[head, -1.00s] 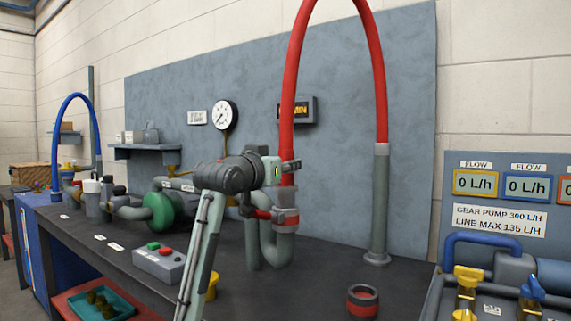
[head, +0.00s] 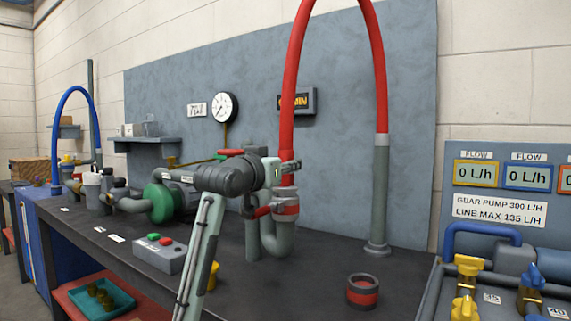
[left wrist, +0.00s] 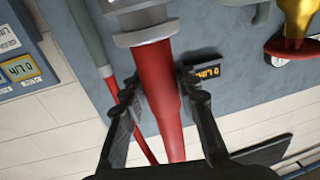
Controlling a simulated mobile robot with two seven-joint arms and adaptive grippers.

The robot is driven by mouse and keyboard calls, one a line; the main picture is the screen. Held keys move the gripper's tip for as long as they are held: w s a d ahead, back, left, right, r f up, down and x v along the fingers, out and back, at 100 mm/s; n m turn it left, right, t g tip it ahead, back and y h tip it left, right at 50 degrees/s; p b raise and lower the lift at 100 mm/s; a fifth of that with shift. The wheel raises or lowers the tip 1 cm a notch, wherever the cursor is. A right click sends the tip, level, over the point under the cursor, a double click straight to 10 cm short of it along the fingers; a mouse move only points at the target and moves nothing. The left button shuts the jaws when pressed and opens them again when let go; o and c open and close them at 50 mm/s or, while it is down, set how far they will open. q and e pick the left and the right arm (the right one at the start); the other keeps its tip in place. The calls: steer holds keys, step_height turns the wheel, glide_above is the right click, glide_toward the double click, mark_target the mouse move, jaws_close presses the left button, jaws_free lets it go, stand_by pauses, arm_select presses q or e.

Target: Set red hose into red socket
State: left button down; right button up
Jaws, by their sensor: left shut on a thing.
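The red hose (head: 288,110) arches from a grey upright pipe (head: 380,195) and comes down on its left. My left gripper (head: 291,167) is shut on the hose near its lower end. The left wrist view shows the hose (left wrist: 160,90) between the fingers (left wrist: 160,100), with a grey collar (left wrist: 147,33) at its end. Directly below the gripper is a red-banded socket (head: 286,209) on a grey U-shaped pipe (head: 276,247). The hose end meets its top in the picture; I cannot tell how deep it sits. My right gripper is out of view.
A loose red-banded ring (head: 363,292) stands on the dark bench to the right. A button box (head: 160,254) and green pump (head: 160,205) lie left of my arm. A valve panel (head: 500,165) is at the right. Bench between ring and upright pipe is clear.

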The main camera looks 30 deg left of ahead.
arm_select(q)
steer(key=shift+f, duration=0.45)
steer(key=c, duration=1.2)
jaws_free()
steer(key=shift+o, duration=0.7)
steer(key=shift+f, duration=0.1)
steer(key=s+d, duration=0.1)
steer(key=s, duration=1.1)
steer(key=shift+d, duration=0.25)
